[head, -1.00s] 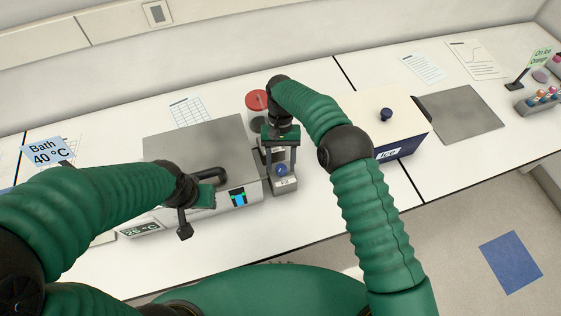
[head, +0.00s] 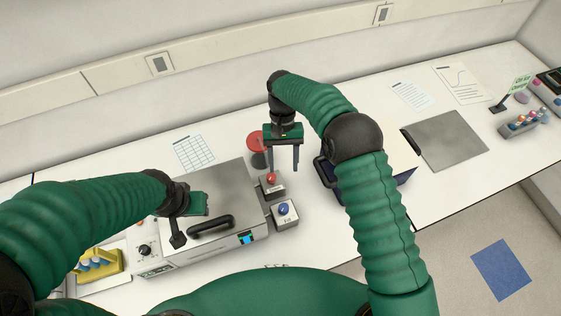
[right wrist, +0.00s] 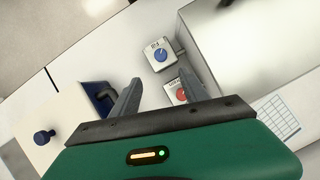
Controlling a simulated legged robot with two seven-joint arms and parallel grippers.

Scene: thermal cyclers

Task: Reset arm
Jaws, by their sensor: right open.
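My right gripper (head: 282,168) is open and empty, fingers pointing down, above the bench behind the red-knob box (head: 271,181). It also shows open in the right wrist view (right wrist: 158,88), where the red knob (right wrist: 181,95) and the blue-knob box (right wrist: 160,54) lie beyond the fingers. My left gripper (head: 191,222) hangs over the left part of the grey lidded machine (head: 239,178), near its black handle (head: 211,226). Its fingers are too unclear to tell whether they are open or touching the handle.
A red-lidded container (head: 256,143) stands behind the machine. The ice box (head: 402,160) is partly hidden by my right arm. A grey plate (head: 447,140) and tube rack (head: 525,124) are to the right. A yellow rack (head: 99,267) sits at the left. Bench around the papers is open.

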